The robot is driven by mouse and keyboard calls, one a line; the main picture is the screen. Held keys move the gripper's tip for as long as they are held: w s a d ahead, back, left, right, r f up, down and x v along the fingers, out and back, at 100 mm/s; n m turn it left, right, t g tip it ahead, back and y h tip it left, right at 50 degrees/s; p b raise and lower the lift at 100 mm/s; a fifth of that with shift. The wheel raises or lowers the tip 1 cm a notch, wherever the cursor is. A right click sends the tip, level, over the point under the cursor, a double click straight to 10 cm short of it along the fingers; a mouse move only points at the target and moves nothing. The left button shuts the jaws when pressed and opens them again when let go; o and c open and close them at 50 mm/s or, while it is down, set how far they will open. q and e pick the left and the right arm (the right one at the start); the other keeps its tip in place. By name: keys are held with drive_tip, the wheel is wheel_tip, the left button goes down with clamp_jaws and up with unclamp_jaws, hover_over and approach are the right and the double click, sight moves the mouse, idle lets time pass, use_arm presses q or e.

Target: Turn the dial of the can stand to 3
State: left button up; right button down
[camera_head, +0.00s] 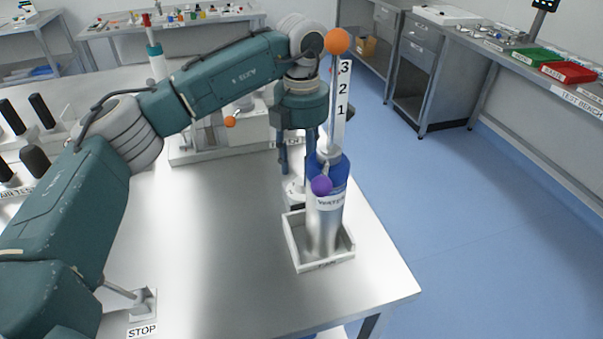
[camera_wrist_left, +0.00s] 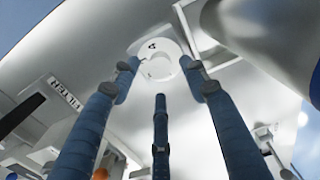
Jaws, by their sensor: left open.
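My left gripper (camera_head: 294,165) points down over the table beside the silver can (camera_head: 325,225) with a blue top and a label that reads like WATER. Its three blue fingers are spread and empty. In the left wrist view, a pale round dial (camera_wrist_left: 165,52) lies between and beyond the fingertips (camera_wrist_left: 160,76). A dark mark shows on the dial, but I cannot read it surely. In the head view, the dial area (camera_head: 295,188) is mostly hidden behind the fingers and can. The can stands in a white square tray (camera_head: 291,243). My right gripper is out of view.
A white strip (camera_head: 342,105) with 3, 2, 1 rises behind the can, with an orange ball (camera_head: 338,41) above and a purple ball (camera_head: 321,185) on the can's front. A white machine (camera_head: 240,135) stands behind. The table's middle (camera_head: 225,230) is clear.

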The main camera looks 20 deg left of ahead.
sight(301, 180)
use_arm(q)
wheel_tip(301, 180, up, 9)
idle(0.3)
drive_tip(key=shift+r, duration=0.1)
